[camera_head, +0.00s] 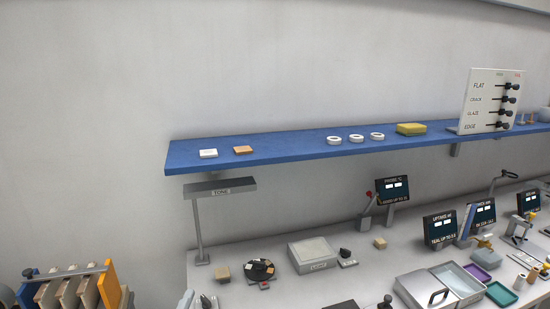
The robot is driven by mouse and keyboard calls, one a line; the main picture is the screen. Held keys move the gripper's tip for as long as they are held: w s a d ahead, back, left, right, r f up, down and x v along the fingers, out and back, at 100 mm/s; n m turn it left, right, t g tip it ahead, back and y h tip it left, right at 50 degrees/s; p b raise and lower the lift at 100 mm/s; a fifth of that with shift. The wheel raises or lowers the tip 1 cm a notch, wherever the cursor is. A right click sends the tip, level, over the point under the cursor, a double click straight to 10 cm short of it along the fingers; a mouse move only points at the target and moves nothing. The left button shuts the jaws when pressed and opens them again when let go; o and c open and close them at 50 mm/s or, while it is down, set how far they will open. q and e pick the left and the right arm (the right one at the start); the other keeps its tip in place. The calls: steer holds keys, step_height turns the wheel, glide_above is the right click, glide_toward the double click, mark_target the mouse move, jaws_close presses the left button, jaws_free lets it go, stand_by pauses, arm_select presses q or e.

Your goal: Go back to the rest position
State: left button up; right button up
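Neither of my grippers shows clearly in the head view. No arm of mine is seen over the bench. A grey rounded shape at the far lower left edge is cut off, and I cannot tell what it is.
A blue shelf (270,149) on the wall holds small tiles, white rings (334,140), a yellow block (410,129) and a panel with levers (488,100). Below, a bench (340,286) carries a lamp (220,187), displays (393,190) and trays (478,271). A rack (112,287) stands lower left.

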arm_select(q)
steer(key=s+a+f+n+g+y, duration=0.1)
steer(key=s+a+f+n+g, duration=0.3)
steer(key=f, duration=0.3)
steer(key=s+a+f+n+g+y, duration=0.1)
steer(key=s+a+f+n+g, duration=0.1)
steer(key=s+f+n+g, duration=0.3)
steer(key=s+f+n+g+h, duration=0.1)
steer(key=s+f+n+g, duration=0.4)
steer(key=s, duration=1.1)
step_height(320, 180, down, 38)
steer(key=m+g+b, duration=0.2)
steer(key=b, duration=0.1)
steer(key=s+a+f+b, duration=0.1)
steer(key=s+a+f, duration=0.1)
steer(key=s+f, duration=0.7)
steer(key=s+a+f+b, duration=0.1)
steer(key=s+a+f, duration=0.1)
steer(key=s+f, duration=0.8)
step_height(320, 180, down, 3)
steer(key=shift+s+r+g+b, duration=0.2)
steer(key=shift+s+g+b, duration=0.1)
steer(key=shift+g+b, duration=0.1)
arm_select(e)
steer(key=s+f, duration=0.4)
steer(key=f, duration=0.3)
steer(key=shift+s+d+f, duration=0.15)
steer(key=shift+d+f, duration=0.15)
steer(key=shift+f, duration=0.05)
